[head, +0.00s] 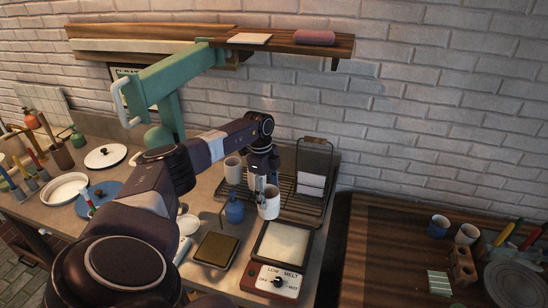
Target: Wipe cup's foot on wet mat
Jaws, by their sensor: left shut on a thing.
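My left gripper (262,184) reaches in from the left and points down. It is shut on a white cup (269,206), by its upper part. The cup looks upright, over the back edge of the heated tray (284,241) with pale contents; the gap beneath it is hard to judge. A flat, square, olive-brown pad in a dark frame (216,249), likely the wet mat, lies left of the tray, to the left and nearer than the cup. The cup's foot underside is hidden. My right gripper is out of view.
A wire rack (308,195) with other white cups (233,170) stands behind. A dial box (272,281) fronts the tray. A green press (160,95) stands back left. A wooden table (385,255) is at right.

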